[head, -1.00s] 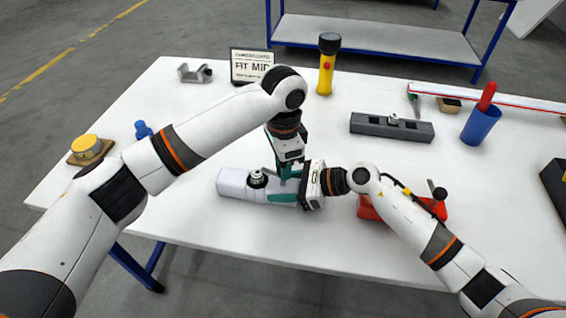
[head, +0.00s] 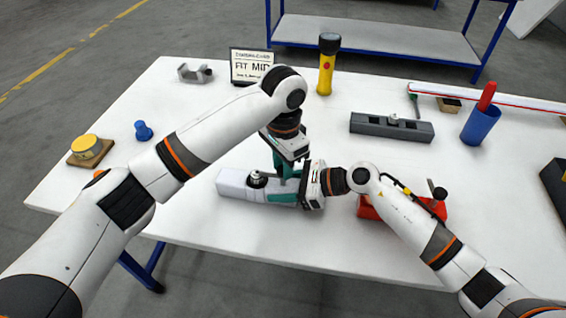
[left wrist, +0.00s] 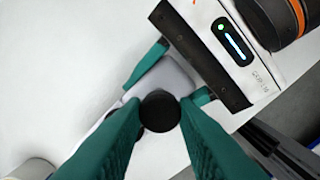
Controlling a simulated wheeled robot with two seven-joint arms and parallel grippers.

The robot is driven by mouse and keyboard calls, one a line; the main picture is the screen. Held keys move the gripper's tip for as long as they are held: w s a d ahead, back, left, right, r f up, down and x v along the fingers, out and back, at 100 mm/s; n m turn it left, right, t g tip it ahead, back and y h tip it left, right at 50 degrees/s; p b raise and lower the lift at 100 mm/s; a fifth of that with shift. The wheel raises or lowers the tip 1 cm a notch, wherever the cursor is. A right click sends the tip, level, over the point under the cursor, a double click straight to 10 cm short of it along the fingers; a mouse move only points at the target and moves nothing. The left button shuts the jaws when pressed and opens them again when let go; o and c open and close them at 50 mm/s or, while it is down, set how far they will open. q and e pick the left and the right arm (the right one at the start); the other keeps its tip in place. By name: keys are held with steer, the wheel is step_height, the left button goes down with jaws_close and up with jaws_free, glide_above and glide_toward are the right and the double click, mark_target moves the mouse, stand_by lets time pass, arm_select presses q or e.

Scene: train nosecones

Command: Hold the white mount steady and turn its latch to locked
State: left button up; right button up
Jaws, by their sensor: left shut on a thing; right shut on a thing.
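The white mount (head: 232,186) lies on the table at its front middle, with a dark ringed fitting (head: 257,179) on its top. My right gripper (head: 284,197) is shut on the mount, coming from the right; its green fingers straddle the mount's end in the left wrist view. My left gripper (head: 286,172) reaches down over the mount from above. In the left wrist view its green fingers are shut on a round black knob (left wrist: 159,111), which appears to be the latch. The latch's lever and any lock mark are hidden.
A red object (head: 370,208) sits under my right forearm. A grey rail block (head: 390,127), a blue cup (head: 480,125) and a yellow torch (head: 327,65) stand farther back. A blue peg (head: 143,131) and a yellow-topped block (head: 87,148) are at left. The table's front left is clear.

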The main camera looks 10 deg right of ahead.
arm_select(q)
steer(key=o, duration=1)
steer(key=shift+r, duration=0.15)
step_height(320, 180, up, 12)
arm_select(e)
steer(key=o, duration=1.2)
steer(key=shift+c, duration=0.2)
